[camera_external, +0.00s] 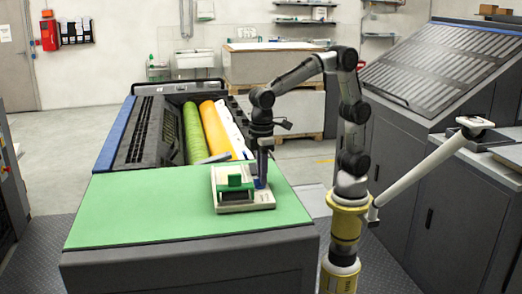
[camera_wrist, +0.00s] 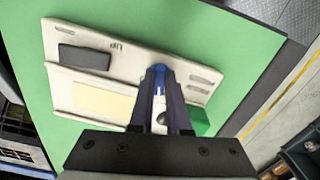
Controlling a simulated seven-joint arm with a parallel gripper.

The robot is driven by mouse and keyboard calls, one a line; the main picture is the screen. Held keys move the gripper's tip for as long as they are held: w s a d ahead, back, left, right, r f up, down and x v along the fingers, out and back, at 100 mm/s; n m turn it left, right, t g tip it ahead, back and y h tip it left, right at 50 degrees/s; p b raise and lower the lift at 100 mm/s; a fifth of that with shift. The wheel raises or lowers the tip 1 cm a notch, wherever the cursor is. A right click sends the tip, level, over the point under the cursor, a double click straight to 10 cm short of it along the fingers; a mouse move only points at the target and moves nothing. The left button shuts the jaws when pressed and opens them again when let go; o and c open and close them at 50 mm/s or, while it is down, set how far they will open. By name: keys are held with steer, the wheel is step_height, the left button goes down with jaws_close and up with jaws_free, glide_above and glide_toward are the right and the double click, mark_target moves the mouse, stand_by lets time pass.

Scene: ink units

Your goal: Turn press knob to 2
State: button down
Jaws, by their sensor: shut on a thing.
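The press unit is a flat off-white panel (camera_external: 230,207) lying on the green table top. It carries a green block (camera_external: 235,181). In the wrist view the panel (camera_wrist: 125,58) shows a dark rectangle (camera_wrist: 84,56), a cream rectangle (camera_wrist: 104,101) and small dark markings. The blue knob (camera_external: 259,184) is at the panel's right side; in the wrist view a blue part (camera_wrist: 159,69) shows between the fingertips. My gripper (camera_external: 262,176) points down and is shut on the knob. The fingers hide most of it, and I cannot read its setting.
The green table top (camera_external: 130,215) is clear around the panel. Behind it lie a green roller (camera_external: 194,132), a yellow roller (camera_external: 214,130) and a white one. A grey bar (camera_external: 214,158) lies behind the panel. Dark cabinets (camera_external: 430,190) stand at the right.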

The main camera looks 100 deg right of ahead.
steer(key=shift+m, duration=1.1)
steer(key=c, duration=0.9)
jaws_free()
step_height(320, 180, up, 14)
steer(key=shift+f, duration=0.1)
